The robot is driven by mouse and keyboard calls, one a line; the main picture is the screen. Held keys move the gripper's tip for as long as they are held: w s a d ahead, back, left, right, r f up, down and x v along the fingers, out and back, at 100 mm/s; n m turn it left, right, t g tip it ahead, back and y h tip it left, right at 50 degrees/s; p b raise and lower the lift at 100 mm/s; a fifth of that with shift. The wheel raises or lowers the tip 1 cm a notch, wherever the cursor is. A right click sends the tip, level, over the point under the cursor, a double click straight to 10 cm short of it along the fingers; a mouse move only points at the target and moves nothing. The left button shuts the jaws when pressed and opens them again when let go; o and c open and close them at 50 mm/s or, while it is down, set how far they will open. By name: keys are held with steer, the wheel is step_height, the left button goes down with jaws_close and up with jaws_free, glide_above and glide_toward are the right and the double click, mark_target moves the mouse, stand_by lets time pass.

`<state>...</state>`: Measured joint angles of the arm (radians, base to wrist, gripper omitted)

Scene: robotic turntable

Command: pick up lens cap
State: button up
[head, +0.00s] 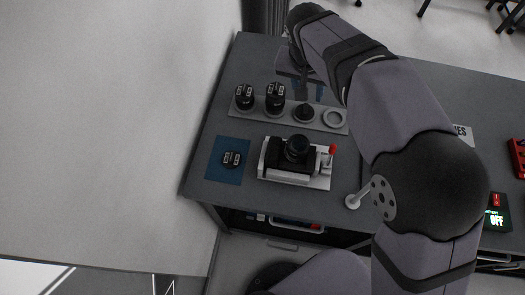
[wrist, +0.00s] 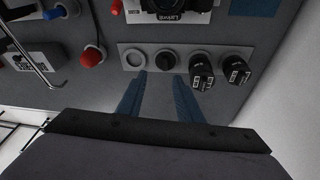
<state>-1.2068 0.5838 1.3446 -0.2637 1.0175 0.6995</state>
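A small dark round piece (head: 305,113), which looks like the lens cap, sits in a round slot of the grey holder strip (head: 258,107). In the wrist view this piece (wrist: 165,60) lies just beyond my fingertips, roughly between their lines. My gripper (wrist: 160,76) is open and empty, its two blue fingers apart over the bare table beside the strip. In the head view my arm partly hides the gripper. Another black piece with white labels (head: 232,159) lies on a blue mat (head: 217,172); I cannot tell whether it is a cap or a lens.
Two black lenses (head: 244,97) (head: 275,99) stand on the strip beside the dark piece, with an empty-looking pale ring (head: 333,118) on its other side. A camera (head: 297,150) sits in a white fixture with a red knob (head: 332,149). A white-topped post (head: 353,201) stands near the front edge.

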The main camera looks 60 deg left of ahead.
steer(key=s+a+f+n+g, duration=0.1)
steer(key=s+a+f, duration=0.15)
steer(key=s, duration=0.35)
steer(key=s+a+f+g, duration=0.1)
steer(key=s+f, duration=0.3)
steer(key=s, duration=0.2)
steer(key=g+h+b, duration=0.1)
glide_above(232, 155)
step_height(232, 155, down, 4)
steer(key=shift+d+r+n, duration=0.1)
steer(key=shift+r+n, duration=0.05)
steer(key=shift+n, duration=0.25)
steer(key=shift+a+f+p, duration=0.2)
steer(key=shift+f+p, duration=1.55)
steer(key=shift+f, duration=1.9)
steer(key=shift+c, duration=0.4)
jaws_close()
